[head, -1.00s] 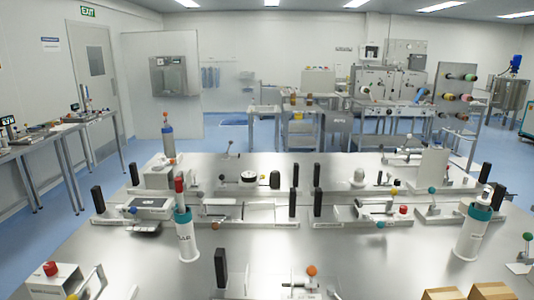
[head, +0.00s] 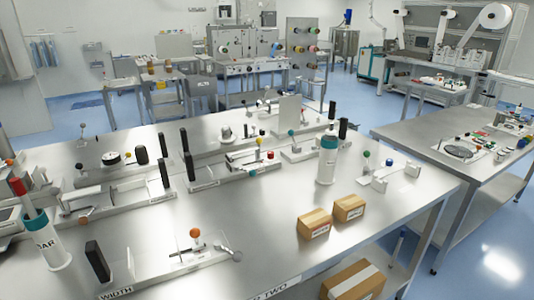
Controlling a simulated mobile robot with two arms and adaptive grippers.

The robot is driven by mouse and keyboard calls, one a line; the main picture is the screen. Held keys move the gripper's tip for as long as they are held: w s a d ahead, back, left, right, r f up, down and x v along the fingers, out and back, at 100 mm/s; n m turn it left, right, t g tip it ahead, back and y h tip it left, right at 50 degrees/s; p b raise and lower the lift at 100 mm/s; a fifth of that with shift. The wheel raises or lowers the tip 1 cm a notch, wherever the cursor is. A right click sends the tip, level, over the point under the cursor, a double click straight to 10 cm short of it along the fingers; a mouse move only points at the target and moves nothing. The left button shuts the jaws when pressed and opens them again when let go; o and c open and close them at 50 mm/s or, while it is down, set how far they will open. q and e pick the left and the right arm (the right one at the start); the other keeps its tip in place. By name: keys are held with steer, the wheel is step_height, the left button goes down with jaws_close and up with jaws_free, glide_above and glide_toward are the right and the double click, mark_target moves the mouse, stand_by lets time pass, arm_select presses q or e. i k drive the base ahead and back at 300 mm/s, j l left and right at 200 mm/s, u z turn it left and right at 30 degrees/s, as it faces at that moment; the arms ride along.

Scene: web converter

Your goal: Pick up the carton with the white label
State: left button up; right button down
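Three brown cartons show in the head view. One small carton (head: 314,222) stands on the metal table near its right front, with a pale label carrying reddish marks on its front face. A second small carton (head: 348,206) stands just behind it to the right, also with a small pale label. A larger carton (head: 345,275) sits lower, beyond the table's front edge, with a broad white strip or label; its bottom is cut off by the picture edge. Neither of my grippers is in view.
The metal table (head: 240,218) has bare room left of the cartons. A white cylinder with a teal collar (head: 327,160) stands behind them. A small fixture with an orange knob (head: 196,246) is at front left. A second table (head: 400,135) stands right across an aisle.

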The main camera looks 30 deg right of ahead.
mark_target(346, 209)
steer(key=z, duration=1.55)
